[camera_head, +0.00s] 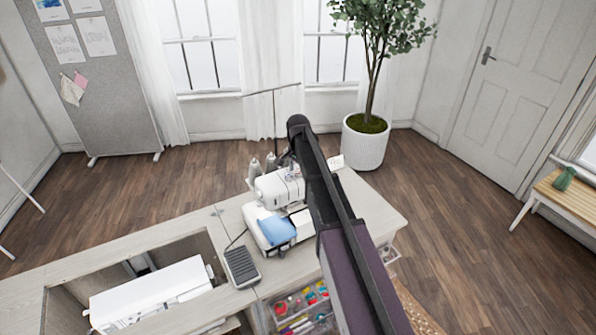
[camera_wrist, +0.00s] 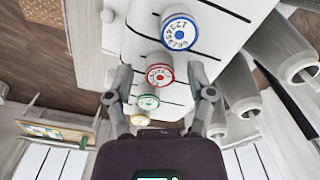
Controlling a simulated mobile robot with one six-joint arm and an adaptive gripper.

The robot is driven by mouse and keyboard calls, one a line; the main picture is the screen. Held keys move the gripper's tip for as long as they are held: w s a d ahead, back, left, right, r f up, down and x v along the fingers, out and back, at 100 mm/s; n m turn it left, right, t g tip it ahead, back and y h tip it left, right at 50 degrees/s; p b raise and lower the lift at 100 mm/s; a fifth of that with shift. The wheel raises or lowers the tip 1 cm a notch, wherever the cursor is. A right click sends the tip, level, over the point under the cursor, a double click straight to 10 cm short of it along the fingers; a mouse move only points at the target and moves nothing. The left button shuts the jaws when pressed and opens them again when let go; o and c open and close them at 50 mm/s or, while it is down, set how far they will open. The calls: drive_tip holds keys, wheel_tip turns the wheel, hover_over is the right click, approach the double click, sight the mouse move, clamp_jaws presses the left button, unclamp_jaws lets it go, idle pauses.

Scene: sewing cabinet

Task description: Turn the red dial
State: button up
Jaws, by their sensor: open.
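The red dial (camera_wrist: 160,75) is a white round knob with a red ring, on the white face of the sewing machine (camera_head: 280,190). In the wrist view it is in a row with a blue dial (camera_wrist: 179,31), a green dial (camera_wrist: 148,102) and a yellow dial (camera_wrist: 140,120). My gripper (camera_wrist: 162,85) is open, with one finger on each side of the row near the red and green dials. I cannot tell whether either finger touches a dial. In the head view my arm hides the gripper and the dials.
Grey thread cones (camera_wrist: 240,85) stand right of the fingers in the wrist view. In the head view, blue cloth (camera_head: 277,230) lies on the machine and a foot pedal (camera_head: 241,267) lies on the table (camera_head: 378,200). A white overlocker-like machine (camera_head: 150,295) sits in the cabinet opening.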

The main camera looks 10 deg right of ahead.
sight(298, 171)
drive_tip(key=m, duration=0.3)
drive_tip(key=shift+r+m+p, duration=0.3)
drive_tip(key=shift+r+p, duration=0.05)
drive_tip(key=shift+p, duration=0.05)
wheel_tip(298, 171, up, 13)
drive_tip(key=p, duration=1.3)
drive_tip(key=s+f+n+b, duration=1.3)
drive_tip(key=s+f+b, duration=1.2)
drive_tip(key=s, duration=0.3)
drive_tip(key=shift+s+f+b, duration=0.25)
drive_tip(key=shift+s+b, duration=0.05)
drive_tip(key=shift+n, duration=0.3)
drive_tip(key=shift+s, duration=0.35)
drive_tip(key=shift+c, duration=0.8)
